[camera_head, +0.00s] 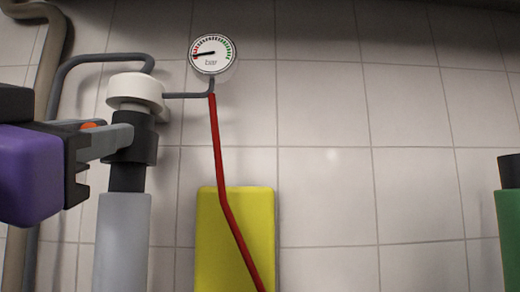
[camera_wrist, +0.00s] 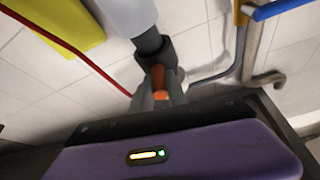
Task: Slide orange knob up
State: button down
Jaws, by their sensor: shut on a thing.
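The orange knob (camera_wrist: 158,78) shows in the wrist view between the two grey fingers of my gripper (camera_wrist: 158,92), which are shut on it. It sits on a black collar (camera_head: 143,143) around a dark rod below a white cap (camera_head: 135,88). In the head view only a small orange patch (camera_head: 89,125) shows; the fingers hide most of the knob. My gripper (camera_head: 112,140) reaches in from the left, its fingers against the collar. A light grey cylinder (camera_head: 122,245) stands below the collar, with dark rod showing between them.
A pressure gauge (camera_head: 212,53) joins the white cap by a grey pipe. A red hose (camera_head: 218,150) runs down in front of a yellow block (camera_head: 207,240). Grey pipes are at the left. A green and black object (camera_head: 510,220) is at the right edge. Tiled wall lies behind.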

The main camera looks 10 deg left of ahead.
notch_tip(320, 180, up, 4)
jog(key=shift+f+p, duration=0.1)
jog(key=shift+p, duration=0.4)
jog(key=c, duration=1.3)
grip_release()
jog(key=shift+s, duration=0.1)
jog(key=shift+f, duration=0.15)
jog(key=shift+s+f+b, duration=0.2)
jog(key=shift+s+b, duration=0.1)
jog(key=b+v, duration=0.2)
jog(key=v, duration=0.5)
jog(key=shift+d+r+b, duration=0.1)
jog(key=shift+r+b, duration=0.05)
jog(key=shift+b, duration=0.15)
